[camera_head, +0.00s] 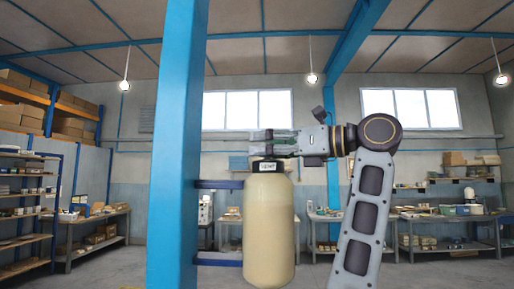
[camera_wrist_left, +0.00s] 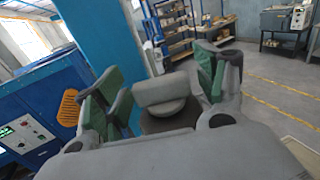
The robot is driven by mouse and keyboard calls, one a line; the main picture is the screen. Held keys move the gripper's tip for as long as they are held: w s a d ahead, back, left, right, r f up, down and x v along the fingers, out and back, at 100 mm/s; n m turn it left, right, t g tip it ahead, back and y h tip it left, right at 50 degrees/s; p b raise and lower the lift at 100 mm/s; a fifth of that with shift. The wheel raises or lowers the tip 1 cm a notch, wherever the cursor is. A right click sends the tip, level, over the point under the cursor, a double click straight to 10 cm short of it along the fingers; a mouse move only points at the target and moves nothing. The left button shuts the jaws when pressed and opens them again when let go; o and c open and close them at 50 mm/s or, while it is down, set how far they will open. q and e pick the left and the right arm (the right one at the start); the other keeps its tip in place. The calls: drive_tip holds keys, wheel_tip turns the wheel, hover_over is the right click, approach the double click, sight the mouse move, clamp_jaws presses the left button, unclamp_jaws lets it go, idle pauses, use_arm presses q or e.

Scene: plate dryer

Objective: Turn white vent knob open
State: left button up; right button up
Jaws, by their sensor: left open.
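A cream tank (camera_head: 268,230) stands upright in the head view, with a dark cap carrying a VENT label (camera_head: 268,167) on top. My left gripper (camera_head: 262,142) is level just above the cap, its green-padded fingers pointing left. In the left wrist view, a pale grey-white knob (camera_wrist_left: 166,90), with a bar-shaped handle over a round base, lies between the fingers. My left gripper (camera_wrist_left: 160,80) is open there, with visible gaps on both sides of the knob. The knob cannot be made out clearly in the head view. My right gripper is not in view.
A blue column (camera_head: 176,150) stands close left of the tank, with blue brackets (camera_head: 218,184) reaching toward it. Shelves (camera_head: 25,200) and workbenches (camera_head: 440,230) line the back. In the left wrist view a blue machine with a control panel (camera_wrist_left: 25,135) is at left.

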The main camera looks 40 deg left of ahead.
use_arm(q)
drive_tip(key=shift+d, duration=0.15)
drive_tip(key=shift+c, duration=0.8)
drive_tip(key=c, duration=0.9)
drive_tip(key=shift+n+g+h, duration=0.65)
drive_tip(key=shift+n+g, duration=0.55)
drive_tip(key=shift+g, duration=0.55)
drive_tip(key=shift+n+g+h, duration=0.65)
drive_tip(key=shift+n+g, duration=0.55)
drive_tip(key=shift+g, duration=0.55)
drive_tip(key=o, duration=1.1)
drive_tip(key=shift+c, duration=0.2)
drive_tip(key=shift+r, duration=0.15)
drive_tip(key=shift+r, duration=4.8)
